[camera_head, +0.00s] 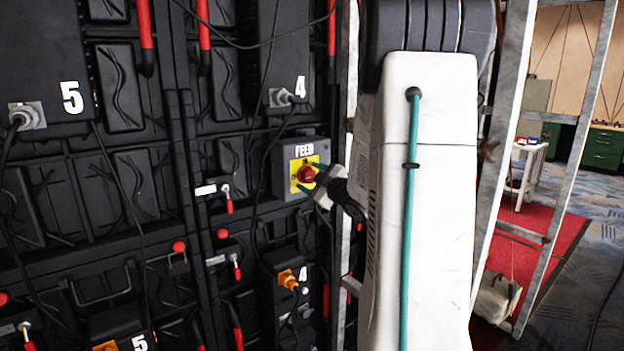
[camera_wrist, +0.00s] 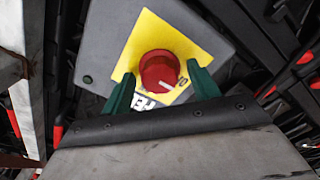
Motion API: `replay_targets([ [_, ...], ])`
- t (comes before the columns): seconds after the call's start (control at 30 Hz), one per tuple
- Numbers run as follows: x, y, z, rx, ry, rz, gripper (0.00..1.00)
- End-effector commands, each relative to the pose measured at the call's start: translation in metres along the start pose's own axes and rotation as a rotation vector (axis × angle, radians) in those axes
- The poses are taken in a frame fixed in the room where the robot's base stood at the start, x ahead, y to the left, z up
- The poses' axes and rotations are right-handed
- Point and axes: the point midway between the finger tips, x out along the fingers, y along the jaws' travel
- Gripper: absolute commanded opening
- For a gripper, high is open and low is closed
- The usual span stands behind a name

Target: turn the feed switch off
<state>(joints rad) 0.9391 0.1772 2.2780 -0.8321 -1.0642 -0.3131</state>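The feed switch (camera_head: 306,174) is a red rotary knob on a yellow plate, on a grey box (camera_head: 283,181) labelled FEED. In the wrist view the red knob (camera_wrist: 159,72) shows a white pointer mark aimed to the lower right, towards a "0" on the plate. My gripper (camera_head: 321,181) is right at the knob in the head view. In the wrist view its green fingers (camera_wrist: 162,90) are apart, one on each side of the knob, with gaps visible. Whether the tips touch the knob further in is hidden.
A metal frame post (camera_head: 346,150) stands just right of the box. A white table (camera_head: 528,165) stands far right.

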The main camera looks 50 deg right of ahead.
Motion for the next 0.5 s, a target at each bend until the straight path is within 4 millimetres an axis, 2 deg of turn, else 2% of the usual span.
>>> replay_targets([
  [0.27, -0.001, 0.001, -0.001, 0.000, 0.001, 0.001, 0.60],
  [0.37, -0.009, 0.001, 0.000, 0.000, 0.001, 0.002, 0.60],
  [0.5, -0.033, 0.002, 0.000, -0.001, -0.001, 0.004, 0.60],
])
